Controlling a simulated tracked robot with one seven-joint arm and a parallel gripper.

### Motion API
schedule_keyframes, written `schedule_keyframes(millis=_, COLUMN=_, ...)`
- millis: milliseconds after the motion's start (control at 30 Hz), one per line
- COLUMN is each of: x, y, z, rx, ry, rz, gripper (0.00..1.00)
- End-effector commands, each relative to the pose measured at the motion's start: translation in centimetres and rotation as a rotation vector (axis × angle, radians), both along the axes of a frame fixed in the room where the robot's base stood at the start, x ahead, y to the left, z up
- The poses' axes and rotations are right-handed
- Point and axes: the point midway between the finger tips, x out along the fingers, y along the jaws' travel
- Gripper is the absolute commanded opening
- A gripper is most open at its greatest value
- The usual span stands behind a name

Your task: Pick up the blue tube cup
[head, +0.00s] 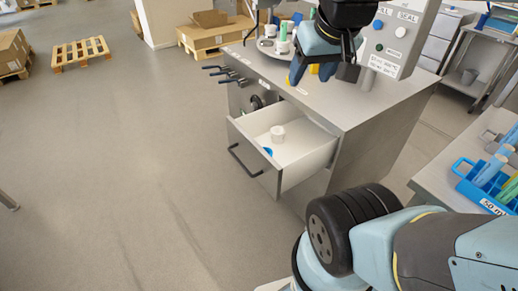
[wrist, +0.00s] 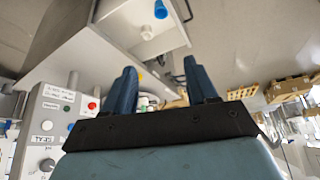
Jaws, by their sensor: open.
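A small blue piece (head: 268,151), likely the blue tube cup, lies in the open drawer (head: 312,154), beside a white cylindrical piece (head: 277,132). In the wrist view the blue piece (wrist: 160,10) shows beyond my fingertips near the top edge, with the white piece (wrist: 147,33) below it. My gripper (head: 306,72) has blue fingers and is above the cabinet top, up and to the right of the drawer in the head view. In the wrist view my gripper (wrist: 160,75) is open, with nothing held between its fingers.
The steel cabinet (head: 365,105) carries a control box (head: 398,38) with buttons and a round platform (head: 268,47) with small items. A blue rack (head: 470,190) labelled 50 ml holds tubes on a table at the right. Pallets (head: 80,53) stand far back; the floor at left is clear.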

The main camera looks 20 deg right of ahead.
Motion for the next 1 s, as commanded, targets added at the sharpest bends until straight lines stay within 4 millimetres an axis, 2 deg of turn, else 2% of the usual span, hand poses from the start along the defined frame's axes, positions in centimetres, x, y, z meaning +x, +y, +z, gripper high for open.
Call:
schedule_keyframes(millis=33, x=0.5, y=0.0, z=-0.2, rx=0.000, ry=0.010, rz=-0.011, gripper=0.63)
schedule_keyframes(millis=167, x=2.7, y=-0.3, z=-0.8, rx=0.003, ry=0.042, rz=-0.062, gripper=0.75)
schedule_keyframes(millis=400, x=8.2, y=-0.6, z=-3.0, rx=0.014, ry=0.113, rz=-0.199, gripper=0.97)
schedule_keyframes(millis=667, x=14.0, y=-0.9, z=-7.0, rx=0.036, ry=0.184, rz=-0.343, gripper=0.97)
schedule_keyframes(millis=1000, x=20.8, y=-1.2, z=-14.2, rx=0.079, ry=0.274, rz=-0.519, gripper=0.97)
